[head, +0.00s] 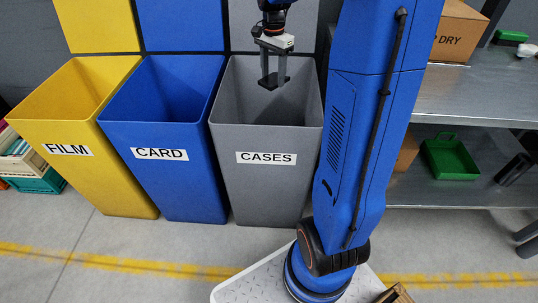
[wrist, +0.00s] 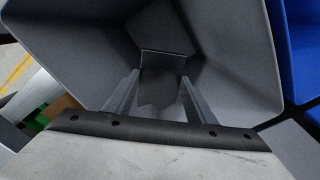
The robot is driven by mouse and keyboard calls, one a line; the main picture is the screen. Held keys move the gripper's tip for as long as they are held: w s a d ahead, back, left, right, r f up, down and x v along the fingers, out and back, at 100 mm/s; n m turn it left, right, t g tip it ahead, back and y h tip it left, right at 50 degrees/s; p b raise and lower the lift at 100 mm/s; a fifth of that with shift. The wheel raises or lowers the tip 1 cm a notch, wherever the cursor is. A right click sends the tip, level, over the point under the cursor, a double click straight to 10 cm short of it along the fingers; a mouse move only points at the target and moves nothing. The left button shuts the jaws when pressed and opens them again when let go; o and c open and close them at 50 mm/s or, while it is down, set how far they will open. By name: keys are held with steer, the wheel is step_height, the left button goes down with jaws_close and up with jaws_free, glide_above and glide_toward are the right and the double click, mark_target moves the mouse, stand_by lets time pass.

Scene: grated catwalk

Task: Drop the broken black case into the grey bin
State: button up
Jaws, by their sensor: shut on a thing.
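The grey bin (head: 262,190), labelled CASES, stands on the floor at the right end of a row of bins. My gripper (head: 272,76) points down over its open mouth and is shut on the broken black case (head: 275,82), a small dark flat piece. In the wrist view the case (wrist: 163,75) shows between the two fingertips (wrist: 160,98), with an uneven near edge. The grey bin's inner walls (wrist: 228,50) surround it in that view. The bin's bottom is dark, and I cannot tell whether anything lies there.
A blue bin (head: 165,190) labelled CARD and a yellow bin (head: 105,185) labelled FILM stand to the left. A metal shelf (head: 470,95) on the right bears a cardboard box (head: 455,35) marked DRY and, lower, a green tray (head: 448,158).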

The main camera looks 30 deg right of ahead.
steer(key=o, duration=1.1)
steer(key=shift+r, duration=0.15)
step_height(320, 180, up, 17)
steer(key=shift+r, duration=0.1)
